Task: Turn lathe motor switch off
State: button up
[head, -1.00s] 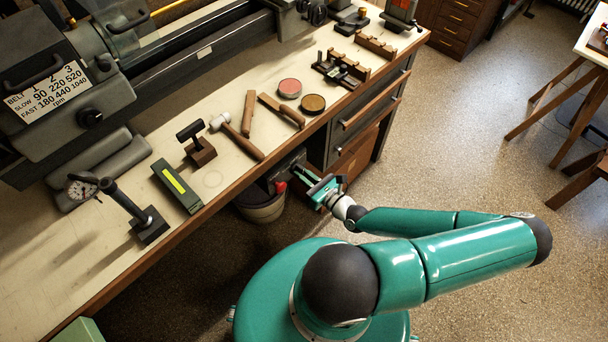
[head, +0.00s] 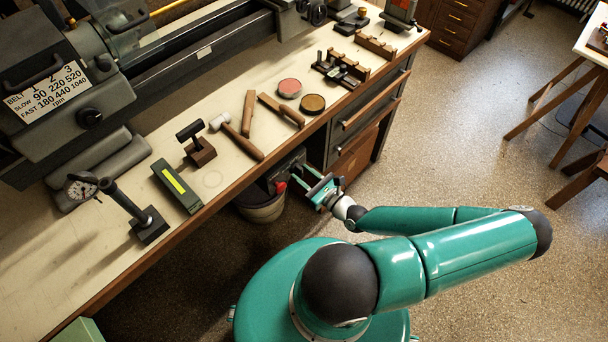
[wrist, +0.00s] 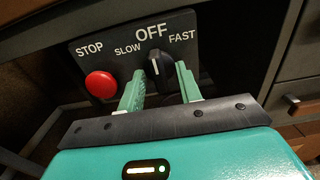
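The lathe motor switch is a black rotary knob (wrist: 159,65) on a dark panel (wrist: 188,25) marked SLOW, OFF and FAST, seen in the wrist view. Its pale pointer line stands nearly upright, toward OFF. A red STOP button (wrist: 101,85) sits left of it. My gripper (wrist: 160,84) is open, with one green finger on each side of the knob in the picture. The right finger looks close to the knob; I cannot tell whether it touches. In the head view my gripper (head: 314,184) is at the panel under the bench edge.
The lathe bench (head: 222,178) runs above the panel, with mallets and small tools on it. A drawer cabinet (head: 372,110) stands right of my gripper. A bucket (head: 262,208) stands below the panel.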

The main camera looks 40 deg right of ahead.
jog(key=s, duration=1.4)
jog(key=shift+d, duration=0.15)
jog(key=shift+w, duration=0.1)
jog(key=w+a+r+n+g+y, duration=0.2)
jog(key=w+a+r+n+g, duration=0.1)
jog(key=r+n+g, duration=0.4)
jog(key=w+a+r+n+g+y, duration=0.1)
jog(key=w+a+r+n+g, duration=0.25)
jog(key=r+n, duration=0.4)
jog(key=w+a+r+n+g+y, duration=0.25)
jog(key=r+n+g, duration=0.35)
jog(key=n, duration=0.4)
jog(key=a+r+n+t+h, duration=0.4)
jog(key=a+r+n, duration=0.7)
jog(key=r, duration=0.8)
jog(key=a+h, duration=0.2)
jog(key=a, duration=0.1)
jog(key=shift+w+r, duration=0.15)
jog(key=shift+w, duration=0.05)
